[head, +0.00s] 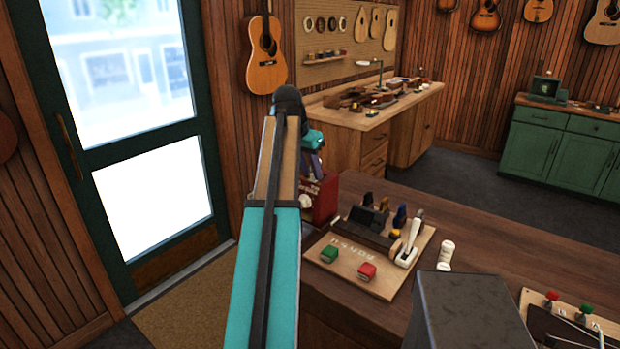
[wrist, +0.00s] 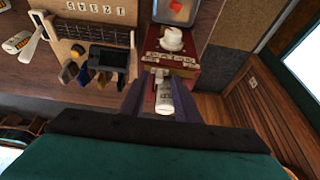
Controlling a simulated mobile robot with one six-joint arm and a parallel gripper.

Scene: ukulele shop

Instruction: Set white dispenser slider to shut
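A red dispenser box (wrist: 152,42) with a round white knob (wrist: 172,39) on its face is at upper middle in the wrist view. In the head view the red box (head: 322,198) is partly hidden behind my arm. A white slider-like piece (wrist: 163,97) with small dark marks sits on the lower part of the box. My gripper (wrist: 161,78) points at the box, its two dark fingers apart on either side of the white piece. I cannot tell whether the fingers touch it.
A wooden board (head: 345,268) beside the box carries a green button (head: 329,254), a red button (head: 367,271) and a white lever (head: 408,243). The glass door (head: 150,195) is at left.

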